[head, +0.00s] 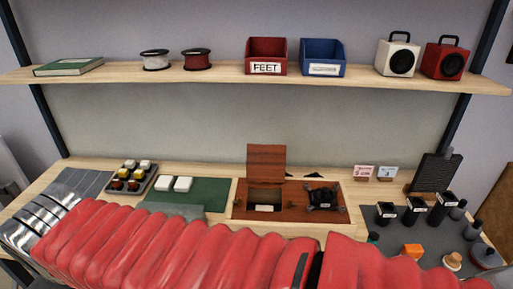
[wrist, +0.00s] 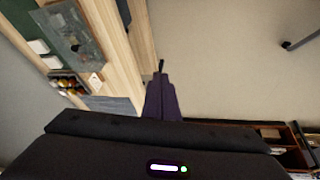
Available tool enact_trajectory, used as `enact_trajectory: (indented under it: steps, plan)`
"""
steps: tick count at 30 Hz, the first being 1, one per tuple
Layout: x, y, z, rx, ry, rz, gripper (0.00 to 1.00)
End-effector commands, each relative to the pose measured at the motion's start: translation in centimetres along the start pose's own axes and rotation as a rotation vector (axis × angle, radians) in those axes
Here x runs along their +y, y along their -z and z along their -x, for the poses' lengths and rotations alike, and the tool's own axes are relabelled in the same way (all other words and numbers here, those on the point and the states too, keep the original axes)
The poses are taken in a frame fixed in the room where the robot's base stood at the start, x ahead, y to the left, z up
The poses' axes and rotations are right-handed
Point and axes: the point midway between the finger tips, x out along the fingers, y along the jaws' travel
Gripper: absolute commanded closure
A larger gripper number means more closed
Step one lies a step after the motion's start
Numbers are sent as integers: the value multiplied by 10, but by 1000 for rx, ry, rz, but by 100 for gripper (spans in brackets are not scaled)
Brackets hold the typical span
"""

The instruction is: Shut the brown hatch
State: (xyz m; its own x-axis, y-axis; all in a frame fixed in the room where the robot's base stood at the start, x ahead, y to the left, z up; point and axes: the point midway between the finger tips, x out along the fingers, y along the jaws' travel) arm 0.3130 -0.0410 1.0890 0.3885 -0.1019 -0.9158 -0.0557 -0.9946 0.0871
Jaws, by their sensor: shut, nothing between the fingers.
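The brown hatch (head: 266,160) stands open, about upright, at the back edge of a square opening (head: 265,196) in a reddish-brown panel (head: 240,211) set in the bench. A pale label shows inside the opening. My gripper (wrist: 161,68) shows in the wrist view, its narrow dark fingers shut and empty, over the floor beside the bench edge. The hatch is not in the wrist view, and my gripper cannot be made out in the head view.
A black device (head: 322,197) sits on the panel right of the opening. Left are a green mat (head: 210,191), white blocks and a tray (head: 136,178) of small pieces. Right are black holders (head: 416,208) and a dark upright board (head: 435,173). A shelf (head: 220,75) runs above.

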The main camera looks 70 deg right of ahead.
Motion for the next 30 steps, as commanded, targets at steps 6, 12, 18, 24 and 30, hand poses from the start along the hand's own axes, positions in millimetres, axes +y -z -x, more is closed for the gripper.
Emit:
enact_trajectory:
  steps: [6, 12, 18, 24, 30]
  plan:
    - [55, 20, -9, -129, -136, -24, 100]
    - [109, 33, -16, -247, -259, -49, 100]
    - [167, 42, -24, -371, -378, -77, 100]
    - [226, 47, -30, -495, -496, -107, 100]
    - [286, 46, -38, -622, -611, -135, 100]
